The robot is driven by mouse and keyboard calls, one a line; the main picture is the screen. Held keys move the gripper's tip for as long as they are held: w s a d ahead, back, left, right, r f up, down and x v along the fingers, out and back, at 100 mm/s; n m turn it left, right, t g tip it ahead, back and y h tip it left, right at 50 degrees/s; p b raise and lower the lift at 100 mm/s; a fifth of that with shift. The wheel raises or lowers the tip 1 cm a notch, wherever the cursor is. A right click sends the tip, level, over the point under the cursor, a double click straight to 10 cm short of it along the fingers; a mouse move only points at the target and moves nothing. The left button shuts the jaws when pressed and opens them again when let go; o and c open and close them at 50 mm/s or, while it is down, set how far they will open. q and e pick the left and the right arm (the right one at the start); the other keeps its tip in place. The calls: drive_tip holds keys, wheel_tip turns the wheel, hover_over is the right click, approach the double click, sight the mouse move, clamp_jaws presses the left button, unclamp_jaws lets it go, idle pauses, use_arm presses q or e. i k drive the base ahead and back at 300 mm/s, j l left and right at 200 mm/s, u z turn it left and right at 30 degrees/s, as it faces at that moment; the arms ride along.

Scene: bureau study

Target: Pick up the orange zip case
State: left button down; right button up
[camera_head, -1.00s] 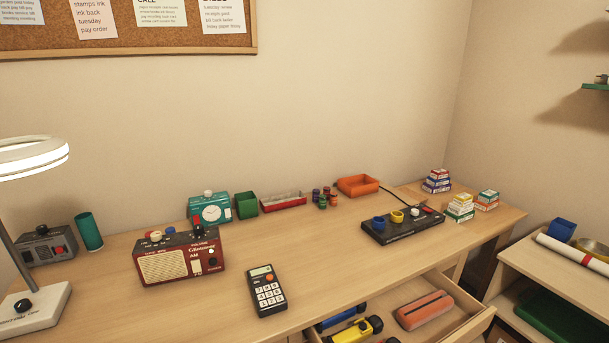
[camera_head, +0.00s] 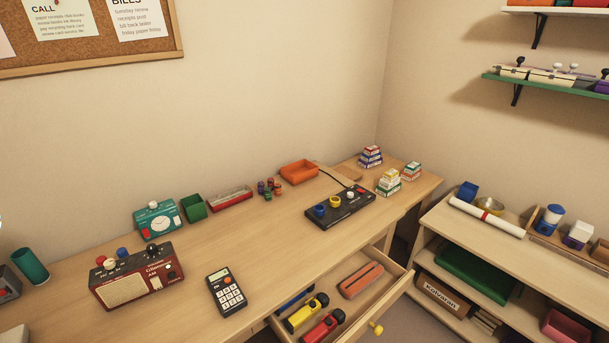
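The orange zip case (camera_head: 361,280) is a long orange-red block with a dark line along its top. It lies in the open desk drawer (camera_head: 393,294), toward the drawer's right side. Beside it in the drawer are a yellow tool (camera_head: 306,313), a red tool (camera_head: 323,328) and a dark blue item (camera_head: 294,300). An orange open tray (camera_head: 299,172) on the desk is a different thing. Neither of my grippers is in view.
The desk holds a red radio (camera_head: 137,277), a calculator (camera_head: 226,293), a teal clock (camera_head: 159,220) and a black panel with knobs (camera_head: 340,207). A low shelf unit (camera_head: 500,248) stands at the right. A gap separates it from the drawer.

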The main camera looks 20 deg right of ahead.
sight(363, 279)
drive_tip(key=z, duration=1.1)
